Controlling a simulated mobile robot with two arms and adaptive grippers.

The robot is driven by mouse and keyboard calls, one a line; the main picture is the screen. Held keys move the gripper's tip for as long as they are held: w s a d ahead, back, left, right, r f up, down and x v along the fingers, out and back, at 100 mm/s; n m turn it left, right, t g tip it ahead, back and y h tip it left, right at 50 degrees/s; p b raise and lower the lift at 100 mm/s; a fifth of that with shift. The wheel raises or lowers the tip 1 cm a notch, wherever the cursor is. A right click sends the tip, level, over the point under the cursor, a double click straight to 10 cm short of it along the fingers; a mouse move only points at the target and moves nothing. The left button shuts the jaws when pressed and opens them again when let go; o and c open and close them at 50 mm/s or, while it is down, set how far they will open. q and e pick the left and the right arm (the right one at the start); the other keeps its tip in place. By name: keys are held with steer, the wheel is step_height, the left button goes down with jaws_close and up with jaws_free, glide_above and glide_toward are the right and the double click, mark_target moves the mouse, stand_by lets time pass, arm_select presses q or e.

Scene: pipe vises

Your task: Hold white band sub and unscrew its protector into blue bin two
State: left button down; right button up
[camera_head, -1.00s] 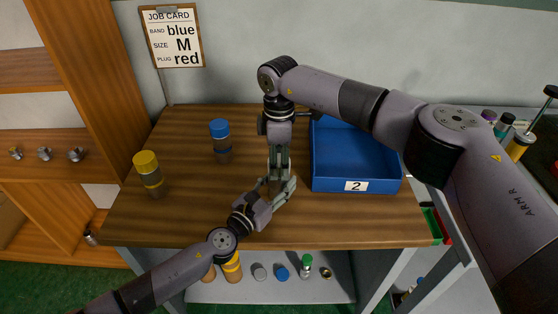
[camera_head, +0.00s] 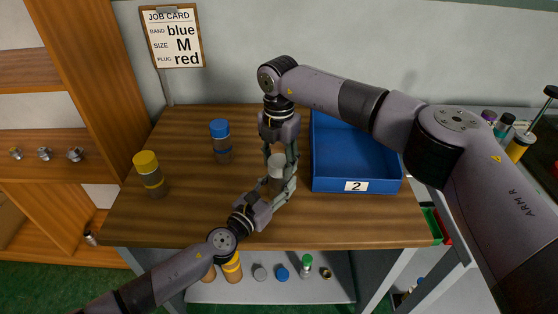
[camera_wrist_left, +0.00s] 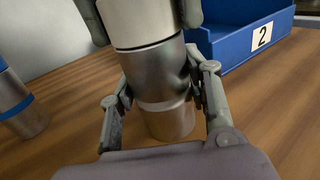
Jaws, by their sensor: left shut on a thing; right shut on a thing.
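The white band sub (camera_wrist_left: 158,72) stands upright on the table, a grey metal cylinder with a pale band low down. My left gripper (camera_head: 277,186) is shut around its body from the front. Its pale protector (camera_head: 277,160) sits on top; it also shows at the top of the left wrist view (camera_wrist_left: 137,22). My right gripper (camera_head: 279,157) comes down from above and is shut on the protector, a finger at each side. I cannot tell how far the thread is undone. Blue bin two (camera_head: 356,186), an open box labelled 2, stands just right of the grippers and looks empty.
A blue-capped sub (camera_head: 221,140) and a yellow-capped sub (camera_head: 149,174) stand on the table (camera_head: 190,220) to the left. A job card (camera_head: 173,37) hangs on the wall. Several parts lie on the shelf (camera_head: 295,293) below. The table's front left is clear.

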steer(key=n, duration=0.9)
steer(key=shift+n, duration=0.3)
steer(key=n, duration=0.3)
steer(key=shift+n, duration=0.3)
steer(key=n, duration=0.5)
steer(key=shift+n, duration=0.3)
steer(key=n, duration=0.3)
steer(key=shift+n, duration=0.4)
steer(key=n, duration=0.3)
steer(key=shift+n, duration=0.3)
steer(key=n, duration=0.3)
steer(key=shift+n, duration=0.4)
steer(key=n, duration=0.3)
steer(key=shift+r+n, duration=0.1)
steer(key=shift+n, duration=0.3)
steer(key=n, duration=0.3)
steer(key=shift+n, duration=0.3)
steer(key=n, duration=0.5)
steer(key=shift+r, duration=0.15)
